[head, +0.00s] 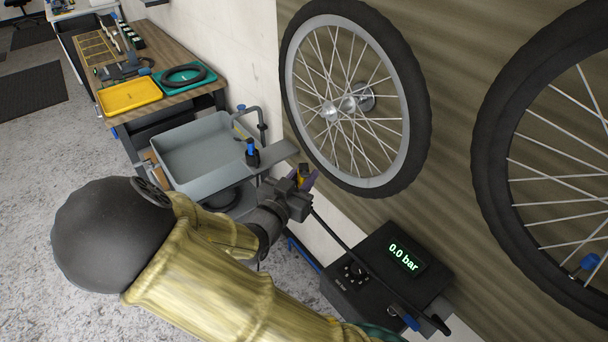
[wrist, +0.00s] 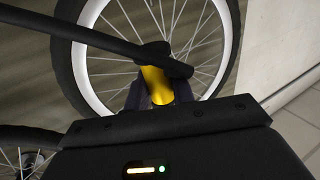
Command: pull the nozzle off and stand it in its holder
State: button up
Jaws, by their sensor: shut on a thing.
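The nozzle (wrist: 155,80) has a yellow body and a black head or hose end across its top. My gripper (wrist: 158,93) is shut on the yellow body; its dark fingers stand on both sides. In the head view my gripper (head: 304,178) is just below the rim of the left spoked wheel (head: 420,130), with a bit of yellow (head: 304,170) between the fingers. Contact with the wheel cannot be told. A black hose (head: 335,235) runs from near my gripper toward the black inflator box (head: 365,290). I cannot tell for sure which thing is the holder.
The box display (head: 403,257) reads 0.0 bar. A workbench (head: 165,52) carries a yellow tray (head: 130,96). A second wheel (head: 485,150) hangs at right.

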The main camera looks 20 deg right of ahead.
jog(key=p+v, duration=0.4)
jog(key=v, duration=0.8)
jog(key=shift+p, duration=0.35)
dwell(0.4)
jog(key=shift+w+r, duration=0.1)
